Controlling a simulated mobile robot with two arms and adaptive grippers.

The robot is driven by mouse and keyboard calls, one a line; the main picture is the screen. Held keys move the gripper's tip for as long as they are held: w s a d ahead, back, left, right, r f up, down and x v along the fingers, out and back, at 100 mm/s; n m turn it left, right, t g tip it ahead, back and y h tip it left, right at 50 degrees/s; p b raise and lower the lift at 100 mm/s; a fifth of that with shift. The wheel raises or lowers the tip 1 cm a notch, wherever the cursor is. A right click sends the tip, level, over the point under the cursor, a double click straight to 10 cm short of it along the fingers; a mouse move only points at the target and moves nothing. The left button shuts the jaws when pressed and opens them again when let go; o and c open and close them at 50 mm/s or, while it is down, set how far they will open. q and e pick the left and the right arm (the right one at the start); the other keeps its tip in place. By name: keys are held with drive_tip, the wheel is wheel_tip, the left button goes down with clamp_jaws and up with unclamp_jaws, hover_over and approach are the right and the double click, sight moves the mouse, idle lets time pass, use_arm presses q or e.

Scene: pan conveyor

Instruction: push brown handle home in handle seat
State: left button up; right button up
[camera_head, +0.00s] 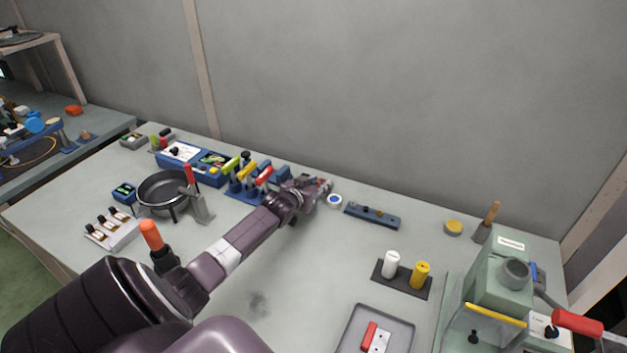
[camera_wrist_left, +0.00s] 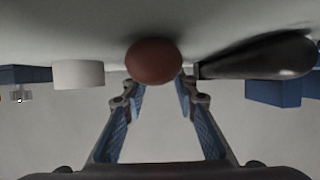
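In the left wrist view a reddish-brown rounded end (camera_wrist_left: 154,62), which looks like the brown handle seen end-on, lies just beyond the fingertips. My left gripper (camera_wrist_left: 160,86) has its fingers spread apart with only open space between them; whether a tip touches the brown end is unclear. In the head view my left gripper (camera_head: 320,187) is at the back of the table, to the right of the blue handle rack (camera_head: 240,192), and hides what is behind it. I cannot make out the handle seat for sure. My right gripper is in no view.
A dark handle (camera_wrist_left: 262,56) lies close beside the brown end. A white round piece (camera_head: 334,201) and a blue bar (camera_head: 372,216) are right of the gripper. A black pan (camera_head: 162,190) stands left. The table's middle is clear.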

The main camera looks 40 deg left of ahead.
use_arm(q)
clamp_jaws()
drive_tip(key=shift+r, duration=0.1)
